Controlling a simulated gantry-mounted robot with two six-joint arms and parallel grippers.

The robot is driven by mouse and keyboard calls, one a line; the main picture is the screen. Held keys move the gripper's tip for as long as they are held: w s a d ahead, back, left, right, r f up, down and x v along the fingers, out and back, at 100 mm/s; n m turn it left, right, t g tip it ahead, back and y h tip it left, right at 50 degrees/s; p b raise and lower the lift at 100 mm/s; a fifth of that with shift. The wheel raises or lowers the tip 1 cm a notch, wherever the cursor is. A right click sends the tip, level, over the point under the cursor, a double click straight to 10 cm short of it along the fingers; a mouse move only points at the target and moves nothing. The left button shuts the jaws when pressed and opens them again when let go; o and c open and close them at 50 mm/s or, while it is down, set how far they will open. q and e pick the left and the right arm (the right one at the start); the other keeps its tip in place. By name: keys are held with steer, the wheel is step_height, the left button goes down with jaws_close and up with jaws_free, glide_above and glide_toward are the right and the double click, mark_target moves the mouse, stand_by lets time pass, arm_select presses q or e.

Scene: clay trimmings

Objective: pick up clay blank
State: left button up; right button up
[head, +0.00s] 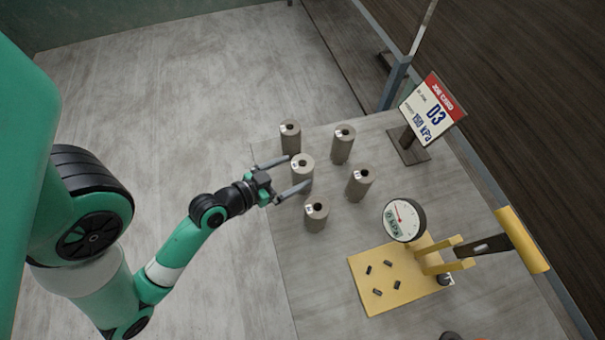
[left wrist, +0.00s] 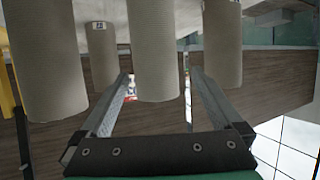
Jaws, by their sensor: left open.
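Several upright grey-beige clay blanks with a dark hole in the top stand on the grey table: one at the back left (head: 290,141), one at the back right (head: 341,149), one at the right (head: 358,187), one at the front (head: 316,220) and a middle-left one (head: 304,174). My left gripper (head: 298,171) is open, with a finger on either side of the middle-left blank. In the left wrist view a blank (left wrist: 153,50) stands between the spread fingers (left wrist: 160,75); I cannot tell whether either touches it. My right gripper is not in view.
A yellow stand (head: 365,290) with a round gauge (head: 404,219) and a yellow-handled lever (head: 520,240) is at the front right. A sign reading "03" and "150 kPa" (head: 432,112) stands at the back right. Neighbouring blanks stand close around the left gripper.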

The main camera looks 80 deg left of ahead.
mark_target(311, 166)
arm_select(q)
steer(key=x, duration=0.4)
steer(key=b+x, duration=0.1)
steer(key=x, duration=0.2)
steer(key=shift+w+d, duration=0.1)
steer(key=shift+d, duration=0.25)
steer(key=shift+r, duration=0.1)
jaws_close()
